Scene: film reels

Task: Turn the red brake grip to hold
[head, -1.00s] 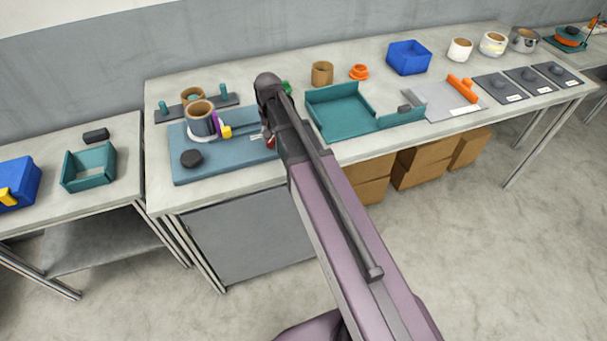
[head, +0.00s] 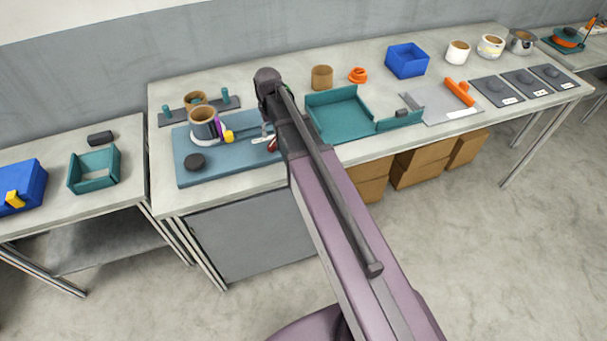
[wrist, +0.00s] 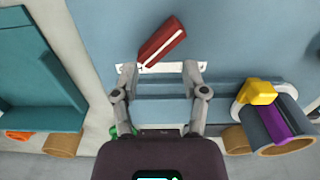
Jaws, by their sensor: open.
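The red brake grip (wrist: 162,41) lies slanted over a white label strip (wrist: 175,67) on the blue board (wrist: 230,35) in the wrist view. My gripper (wrist: 160,70) is open and empty. Its two fingertips reach the strip, on either side of the grip's lower end, and most of the grip lies beyond them. I cannot tell how high the fingers are above the board. In the head view, the red grip (head: 273,145) shows only partly beside my arm, which hides most of my gripper. The strip's lettering is too small to read.
A teal tray (head: 340,117) stands right of my arm. A blue bin (head: 407,61) and an orange-handled grey plate (head: 436,106) are farther right.

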